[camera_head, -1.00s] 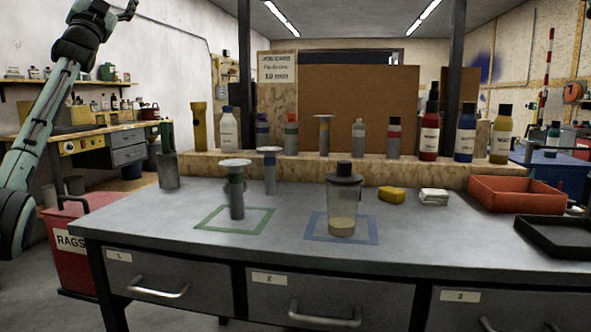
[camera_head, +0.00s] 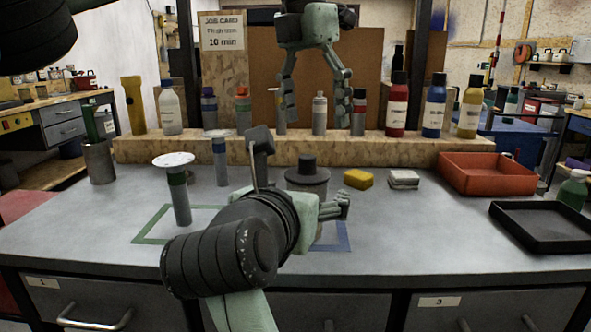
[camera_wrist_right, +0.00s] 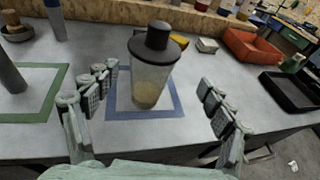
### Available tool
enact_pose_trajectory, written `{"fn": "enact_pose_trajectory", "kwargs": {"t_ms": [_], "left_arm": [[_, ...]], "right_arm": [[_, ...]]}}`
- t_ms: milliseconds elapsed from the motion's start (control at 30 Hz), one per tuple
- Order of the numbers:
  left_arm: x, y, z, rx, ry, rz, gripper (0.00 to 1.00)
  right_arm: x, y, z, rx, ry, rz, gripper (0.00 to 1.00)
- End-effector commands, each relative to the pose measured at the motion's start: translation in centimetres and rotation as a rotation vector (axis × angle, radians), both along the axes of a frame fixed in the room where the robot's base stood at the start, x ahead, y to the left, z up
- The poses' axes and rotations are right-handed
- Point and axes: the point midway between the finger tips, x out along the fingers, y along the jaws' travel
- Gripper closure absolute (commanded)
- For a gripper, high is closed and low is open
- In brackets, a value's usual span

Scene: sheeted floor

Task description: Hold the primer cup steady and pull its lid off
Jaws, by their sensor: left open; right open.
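The primer cup (camera_wrist_right: 150,85) is clear with pale contents at the bottom. It stands upright on the blue-outlined square (camera_wrist_right: 175,105). Its dark lid (camera_wrist_right: 157,43) with a raised knob is on; the lid also shows in the head view (camera_head: 307,172), where my right arm hides most of the cup. My right gripper (camera_wrist_right: 160,110) is open, with its fingers apart on either side of the cup and not touching it. In the head view the right gripper (camera_head: 300,180) is low over the table. My left gripper (camera_head: 318,100) is open and empty, fingers down, high above and behind the lid.
A white-topped grey stand (camera_head: 178,190) is on the green-outlined square (camera_head: 150,225). A yellow sponge (camera_head: 358,179), folded cloth (camera_head: 404,179), red tray (camera_head: 490,172) and black tray (camera_head: 545,228) lie right. Several bottles line the wooden ledge (camera_head: 150,148) behind.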

Motion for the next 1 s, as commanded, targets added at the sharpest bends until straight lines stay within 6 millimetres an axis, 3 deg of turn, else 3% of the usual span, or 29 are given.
{"fn": "enact_pose_trajectory", "kwargs": {"t_ms": [133, 600, 1000], "left_arm": [[-0.7, 0.8, -0.5, 0.113, 0.0, -0.024, 0.18], [-0.7, 0.8, -0.5, 0.107, 0.004, -0.024, 0.18], [-0.7, 0.8, -0.5, 0.105, 0.004, -0.024, 0.18]], "right_arm": [[0.5, 0.6, -0.8, 0.009, 0.038, 0.041, 0.18], [6.5, -0.6, -2.6, 0.007, 0.035, 0.04, 0.18], [7.2, -0.7, -2.8, 0.006, 0.033, 0.04, 0.18]]}}
